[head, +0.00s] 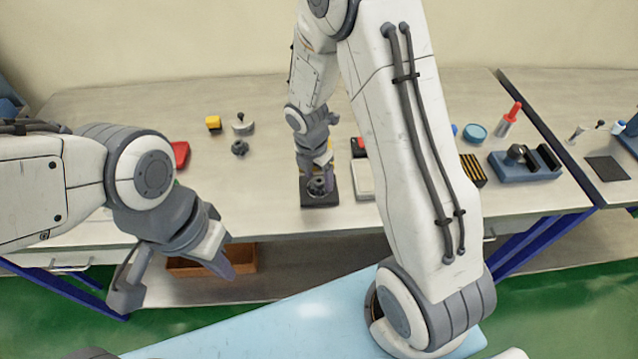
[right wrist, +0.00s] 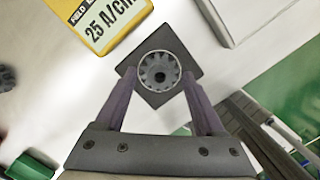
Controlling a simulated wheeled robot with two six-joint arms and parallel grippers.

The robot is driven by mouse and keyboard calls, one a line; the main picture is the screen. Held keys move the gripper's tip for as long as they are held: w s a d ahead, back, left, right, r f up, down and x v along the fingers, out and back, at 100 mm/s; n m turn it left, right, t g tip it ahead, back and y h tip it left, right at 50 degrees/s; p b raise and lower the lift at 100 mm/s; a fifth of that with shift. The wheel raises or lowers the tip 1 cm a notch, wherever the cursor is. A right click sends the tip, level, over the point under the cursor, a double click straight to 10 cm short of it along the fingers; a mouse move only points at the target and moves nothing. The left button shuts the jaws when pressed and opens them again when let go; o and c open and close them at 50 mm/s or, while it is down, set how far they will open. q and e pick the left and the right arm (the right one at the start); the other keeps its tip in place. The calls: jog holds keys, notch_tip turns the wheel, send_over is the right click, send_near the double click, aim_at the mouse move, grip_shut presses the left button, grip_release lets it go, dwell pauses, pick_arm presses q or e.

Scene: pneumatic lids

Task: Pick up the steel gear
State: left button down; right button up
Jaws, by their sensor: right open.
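The steel gear (right wrist: 158,72) is a round grey toothed ring with a hole in its middle. It sits on a dark square block (right wrist: 186,60), and in the head view the block (head: 320,204) lies near the table's front edge. My right gripper (right wrist: 158,76) is open, its two purple fingers on either side of the gear. Whether they touch it I cannot tell. In the head view my right gripper (head: 318,181) comes down over the block and partly hides the gear. My left gripper (head: 222,264) hangs before the table edge; its finger gap does not show clearly.
Another dark gear (head: 239,148) stands further left, near a yellow block (head: 213,123) and a weight-like metal piece (head: 242,124). A yellow labelled box (right wrist: 98,22) and a pale box (head: 363,178) lie close to the block. A blue holder (head: 525,166) stands right.

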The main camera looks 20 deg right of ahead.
jog(key=shift+f, duration=0.15)
jog(key=c, duration=1)
grip_shut()
